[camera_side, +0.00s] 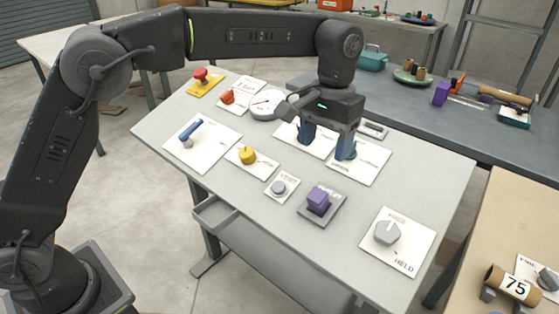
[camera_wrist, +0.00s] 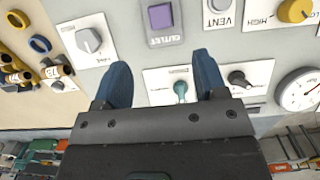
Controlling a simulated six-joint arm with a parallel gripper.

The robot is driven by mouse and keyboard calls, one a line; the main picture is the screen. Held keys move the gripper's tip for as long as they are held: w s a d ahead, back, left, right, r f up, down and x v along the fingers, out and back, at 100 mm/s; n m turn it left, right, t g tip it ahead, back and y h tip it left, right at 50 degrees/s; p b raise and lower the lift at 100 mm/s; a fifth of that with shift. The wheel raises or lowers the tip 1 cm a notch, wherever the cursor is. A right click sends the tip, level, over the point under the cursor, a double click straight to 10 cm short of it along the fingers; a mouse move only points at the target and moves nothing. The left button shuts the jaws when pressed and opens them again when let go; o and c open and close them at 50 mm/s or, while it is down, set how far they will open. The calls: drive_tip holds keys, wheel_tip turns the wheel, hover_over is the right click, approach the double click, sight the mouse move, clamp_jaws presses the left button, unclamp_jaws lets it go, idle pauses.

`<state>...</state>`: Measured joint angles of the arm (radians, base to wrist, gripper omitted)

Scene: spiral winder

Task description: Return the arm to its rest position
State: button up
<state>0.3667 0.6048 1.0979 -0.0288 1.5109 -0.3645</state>
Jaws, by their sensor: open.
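My gripper (camera_side: 326,143) is open, with its two blue fingers pointing down over the far part of the grey-white control table (camera_side: 250,227). In the wrist view my gripper (camera_wrist: 163,85) shows a wide gap between its fingers. A teal knob (camera_wrist: 180,88) on a white plate (camera_wrist: 160,78) lies in line with that gap, and no finger appears to hold it. A black knob (camera_wrist: 238,78) sits on a plate to the right of the fingers. My arm is stretched across the table from the left in the side view.
The table carries a purple block (camera_side: 318,199), a grey dial (camera_side: 388,232), a yellow knob (camera_side: 248,155), a blue lever (camera_side: 191,129), a red button (camera_side: 201,75) and a round gauge (camera_side: 267,104). A bench (camera_side: 440,124) with tools stands behind. A wooden table (camera_side: 520,205) is at the right.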

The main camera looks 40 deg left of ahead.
drive_tip(key=s+a+r+t, duration=0.1)
drive_tip(key=s+a+r, duration=0.4)
drive_tip(key=a, duration=0.2)
drive_tip(key=s+a+f+t, duration=0.2)
drive_tip(key=s+a, duration=0.3)
drive_tip(key=s, duration=0.5)
drive_tip(key=s+a+f+t, duration=0.2)
drive_tip(key=s+a, duration=0.4)
drive_tip(key=s, duration=0.4)
drive_tip(key=shift+s+a+t, duration=0.3)
drive_tip(key=shift+s+t, duration=0.1)
drive_tip(key=shift+t, duration=0.3)
